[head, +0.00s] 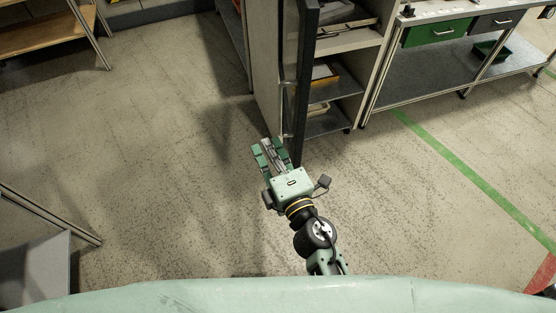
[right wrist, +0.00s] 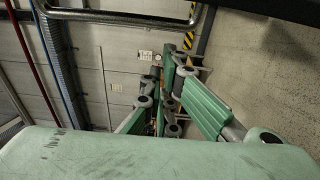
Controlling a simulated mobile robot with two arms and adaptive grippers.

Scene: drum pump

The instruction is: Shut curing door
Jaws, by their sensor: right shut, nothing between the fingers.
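The curing door (head: 303,75) is a tall panel with a dark edge, standing open at the front of a grey cabinet. A slim metal handle (head: 288,110) runs down its left side. The cabinet's shelves (head: 345,45) show open to the right of the door. My right gripper (head: 268,150) is shut and empty, just left of the door's lower end in the head view. I cannot tell whether it touches the door. My left gripper is in neither view.
A workbench with a green drawer (head: 437,32) stands right of the cabinet. A wooden-topped table (head: 40,30) stands at the upper left, and a grey structure (head: 35,255) at the lower left. Open floor (head: 150,150) lies left of the door.

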